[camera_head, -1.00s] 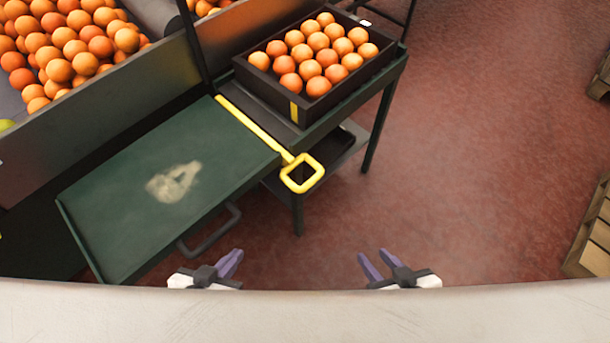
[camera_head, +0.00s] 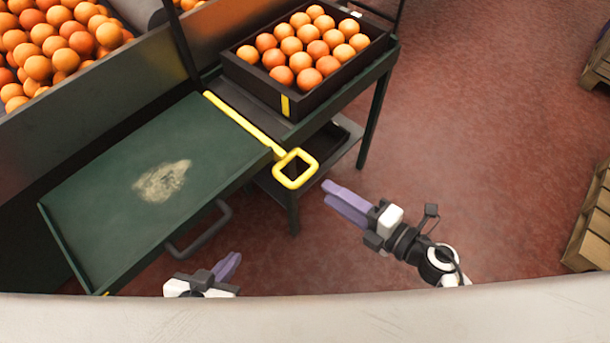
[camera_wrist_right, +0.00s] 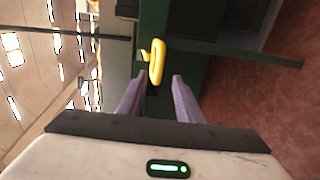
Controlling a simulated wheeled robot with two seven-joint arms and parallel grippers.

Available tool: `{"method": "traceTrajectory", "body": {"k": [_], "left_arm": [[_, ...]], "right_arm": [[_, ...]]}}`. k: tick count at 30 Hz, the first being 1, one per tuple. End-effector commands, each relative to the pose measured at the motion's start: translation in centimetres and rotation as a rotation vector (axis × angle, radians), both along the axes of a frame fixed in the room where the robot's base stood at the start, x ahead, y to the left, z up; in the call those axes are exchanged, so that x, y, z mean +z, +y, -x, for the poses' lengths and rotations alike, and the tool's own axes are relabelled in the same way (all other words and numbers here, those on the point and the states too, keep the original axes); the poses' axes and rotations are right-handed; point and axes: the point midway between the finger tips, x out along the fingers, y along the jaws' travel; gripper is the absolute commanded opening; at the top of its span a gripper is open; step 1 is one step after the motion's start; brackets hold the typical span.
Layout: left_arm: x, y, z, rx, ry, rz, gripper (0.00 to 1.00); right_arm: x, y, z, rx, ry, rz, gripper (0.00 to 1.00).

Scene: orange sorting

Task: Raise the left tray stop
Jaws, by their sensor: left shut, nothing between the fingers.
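The yellow tray stop (camera_head: 240,122) lies as a bar along the right edge of the green tray (camera_head: 100,190), and its square loop handle (camera_head: 295,169) sticks out past the front edge. My right gripper (camera_head: 325,191) is open and empty, just right of and below the loop, apart from it in the head view. In the right wrist view the loop (camera_wrist_right: 156,62) shows ahead, between the two purple fingers (camera_wrist_right: 158,78). My left gripper (camera_head: 236,258) is shut and empty, low in front of the green tray.
A black crate of oranges (camera_head: 257,92) stands on the dark shelf right of the stop. A grey handle (camera_head: 205,232) hangs under the tray's front. Heaped oranges (camera_head: 60,45) lie behind a metal wall at the upper left. The red floor to the right is clear up to wooden pallets (camera_head: 590,235).

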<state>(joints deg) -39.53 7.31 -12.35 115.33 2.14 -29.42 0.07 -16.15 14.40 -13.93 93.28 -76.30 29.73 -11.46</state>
Motion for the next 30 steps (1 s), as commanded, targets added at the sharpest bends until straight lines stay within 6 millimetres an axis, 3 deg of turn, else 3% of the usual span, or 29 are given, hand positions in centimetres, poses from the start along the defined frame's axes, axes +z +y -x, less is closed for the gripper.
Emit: {"method": "traceTrajectory", "body": {"k": [15,27,30], "left_arm": [[-1.0,-0.1,0.1,0.000,0.004,0.004,0.00],[-1.0,0.0,0.0,0.000,0.002,0.004,0.00],[-1.0,0.0,0.1,-0.001,0.003,0.003,0.00]], "right_arm": [[-1.6,5.9,-6.0,-0.006,0.001,-0.006,0.32],[-1.8,6.5,-6.6,-0.005,0.001,-0.006,0.32],[-1.8,6.5,-6.6,-0.005,0.001,-0.006,0.19]]}}
